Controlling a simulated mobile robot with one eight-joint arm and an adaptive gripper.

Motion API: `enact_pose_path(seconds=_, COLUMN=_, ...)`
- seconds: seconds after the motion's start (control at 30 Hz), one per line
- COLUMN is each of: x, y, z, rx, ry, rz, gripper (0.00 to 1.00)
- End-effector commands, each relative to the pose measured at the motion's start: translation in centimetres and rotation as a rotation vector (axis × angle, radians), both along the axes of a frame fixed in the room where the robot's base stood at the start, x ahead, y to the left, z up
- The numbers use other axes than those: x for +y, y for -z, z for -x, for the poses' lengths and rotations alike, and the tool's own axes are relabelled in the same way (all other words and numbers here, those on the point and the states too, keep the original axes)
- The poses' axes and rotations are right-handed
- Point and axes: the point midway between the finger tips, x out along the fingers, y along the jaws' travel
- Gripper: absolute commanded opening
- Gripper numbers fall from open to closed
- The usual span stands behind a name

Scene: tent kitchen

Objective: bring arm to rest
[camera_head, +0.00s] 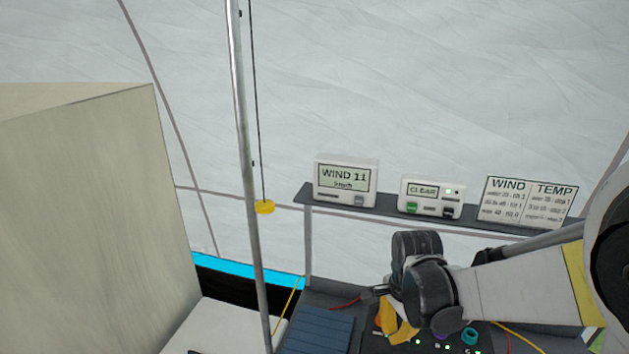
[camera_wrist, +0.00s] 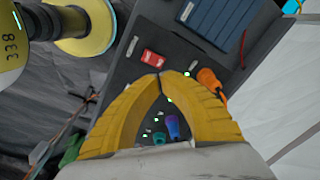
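My gripper (camera_head: 396,328) hangs at the lower right of the head view, over a dark control panel (camera_head: 318,295). In the wrist view my gripper's two yellow fingers (camera_wrist: 160,76) meet at their tips, with nothing seen held between them. Through the gap between the fingers I see a purple-blue knob (camera_wrist: 173,127) and a teal knob (camera_wrist: 159,138) on the panel beyond. My arm reaches in from the right edge of the head view. Whether the fingertips touch the panel is not clear.
A shelf (camera_head: 390,208) behind the panel carries a wind display (camera_head: 345,180), a smaller device (camera_head: 431,197) and a wind-temperature chart (camera_head: 527,203). A metal pole (camera_head: 245,150) and a cord with a yellow end (camera_head: 264,207) hang left. A pale box-like block (camera_head: 90,220) fills the left.

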Motion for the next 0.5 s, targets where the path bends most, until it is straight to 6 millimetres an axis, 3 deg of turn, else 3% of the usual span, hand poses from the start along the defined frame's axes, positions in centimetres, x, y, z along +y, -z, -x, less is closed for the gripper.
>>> enact_pose_path(seconds=0.2, x=0.0, y=-5.3, z=3.6, rx=-0.169, ry=-0.367, rz=0.061, gripper=0.0)
enact_pose_path(seconds=0.5, x=0.0, y=-9.1, z=9.2, rx=-0.384, ry=-0.866, rz=0.252, gripper=0.0)
